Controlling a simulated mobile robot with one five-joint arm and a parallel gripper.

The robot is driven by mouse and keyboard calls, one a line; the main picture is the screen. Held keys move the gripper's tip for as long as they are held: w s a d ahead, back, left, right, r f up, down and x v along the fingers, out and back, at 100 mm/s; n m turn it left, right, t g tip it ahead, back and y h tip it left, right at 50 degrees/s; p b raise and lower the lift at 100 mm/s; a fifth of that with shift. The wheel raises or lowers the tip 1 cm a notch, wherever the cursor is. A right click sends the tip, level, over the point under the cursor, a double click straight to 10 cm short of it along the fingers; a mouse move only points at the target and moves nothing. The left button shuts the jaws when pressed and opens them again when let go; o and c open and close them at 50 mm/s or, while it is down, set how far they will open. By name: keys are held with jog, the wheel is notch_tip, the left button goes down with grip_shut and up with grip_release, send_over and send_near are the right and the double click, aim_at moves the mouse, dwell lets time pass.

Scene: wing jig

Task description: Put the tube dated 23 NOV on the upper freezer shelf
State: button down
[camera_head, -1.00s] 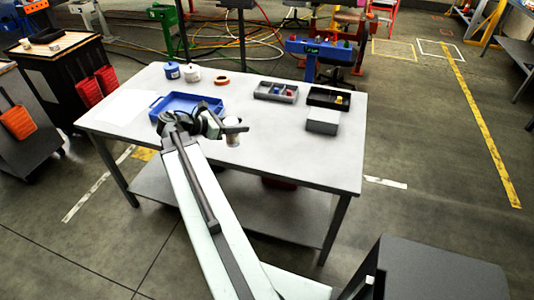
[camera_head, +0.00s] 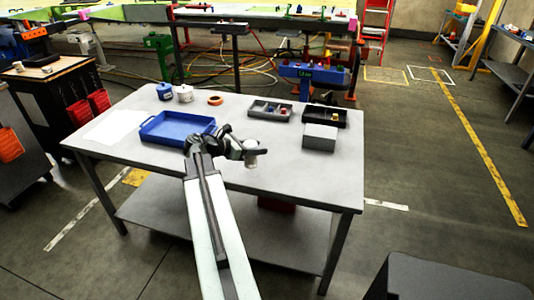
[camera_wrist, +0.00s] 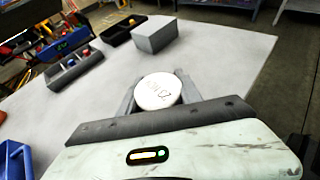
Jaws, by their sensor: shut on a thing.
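My gripper (camera_head: 252,148) is shut on a tube above the table, right of the blue tray. The tube's round white cap (camera_wrist: 158,91) sits between the two fingers in the wrist view. The small writing on the cap is upside down and looks like 23 NOV. In the head view the tube (camera_head: 252,160) is a small pale shape at the gripper's end. No freezer or freezer shelf can be made out in either view.
The grey table (camera_head: 310,180) holds a blue tray (camera_head: 178,137), a divided grey bin (camera_head: 270,117), a black bin (camera_head: 338,112), a grey box (camera_head: 320,137), two pots (camera_head: 184,93) and an orange ring (camera_head: 215,100). The table's right front area is clear.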

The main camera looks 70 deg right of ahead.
jog(key=shift+s+d+f, duration=0.1)
jog(key=shift+s+d, duration=0.25)
jog(key=shift+d, duration=0.3)
jog(key=shift+s+d+f, duration=0.1)
jog(key=shift+s+d, duration=0.2)
jog(key=shift+d, duration=0.3)
jog(key=d+f+b, duration=0.1)
jog(key=s+d+f+b, duration=0.1)
jog(key=f+b, duration=0.1)
jog(key=shift+s+d, duration=0.1)
jog(key=shift+s, duration=0.05)
jog(key=shift+f+b, duration=0.35)
jog(key=shift+b, duration=0.15)
jog(key=shift+r, duration=0.25)
jog(key=shift+f, duration=0.2)
jog(key=c, duration=0.8)
grip_release()
